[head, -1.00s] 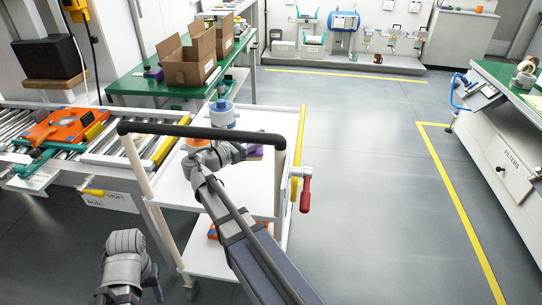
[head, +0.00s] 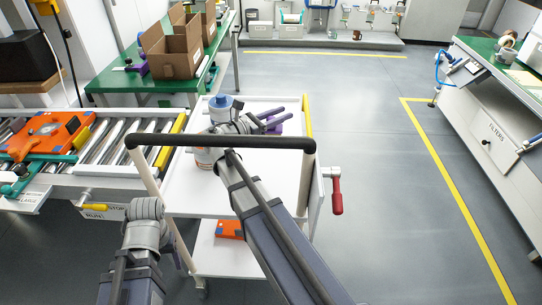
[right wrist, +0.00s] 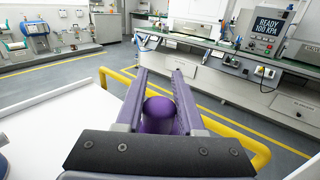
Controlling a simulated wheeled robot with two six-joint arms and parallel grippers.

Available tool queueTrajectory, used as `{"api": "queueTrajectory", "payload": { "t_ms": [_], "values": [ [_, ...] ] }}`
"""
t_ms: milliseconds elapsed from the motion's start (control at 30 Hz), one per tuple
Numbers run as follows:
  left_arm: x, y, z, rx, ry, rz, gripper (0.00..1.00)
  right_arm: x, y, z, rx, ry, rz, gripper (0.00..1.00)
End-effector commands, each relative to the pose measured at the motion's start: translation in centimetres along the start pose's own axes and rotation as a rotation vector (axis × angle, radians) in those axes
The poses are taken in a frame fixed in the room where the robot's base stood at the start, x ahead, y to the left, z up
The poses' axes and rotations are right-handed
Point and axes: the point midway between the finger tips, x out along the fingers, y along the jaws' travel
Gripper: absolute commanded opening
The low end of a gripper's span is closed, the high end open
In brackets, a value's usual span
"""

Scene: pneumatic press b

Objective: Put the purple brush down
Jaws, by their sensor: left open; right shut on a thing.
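My right gripper (head: 275,118) has purple-grey fingers pointing right, over the far right part of the white trolley top (head: 188,188). It is shut on the purple brush, whose rounded purple body (right wrist: 158,114) shows between the fingers in the right wrist view. The brush's bristles are hidden there, and I cannot tell whether it touches the trolley top. In the head view the brush is not clearly told apart from the fingers. My left arm is at the lower left of the head view; its gripper fingers are not visible.
The trolley has a dark handle bar (head: 220,142), a yellow rail (head: 306,116) and a red-handled crank (head: 337,196). A blue-topped white container (head: 219,106) stands by my right wrist. A roller conveyor with an orange part (head: 45,135) is left. Open floor lies right.

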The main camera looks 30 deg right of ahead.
Motion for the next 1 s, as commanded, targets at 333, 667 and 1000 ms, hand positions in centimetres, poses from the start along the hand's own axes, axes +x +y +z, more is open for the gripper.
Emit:
{"api": "queueTrajectory", "payload": {
  "t_ms": [333,667,1000],
  "values": [
    [0.4,0.0,0.0,0.000,0.000,0.000,0.67,-0.4,0.1,-0.4,0.000,0.000,0.001,0.00],
    [5.0,0.5,-0.3,0.000,0.000,0.000,0.67,-0.4,0.1,-5.0,0.000,0.000,0.000,0.00],
    [6.2,0.5,-0.4,0.001,0.000,-0.003,0.67,-0.4,0.1,-6.3,0.000,0.000,0.000,0.00]
  ]
}}
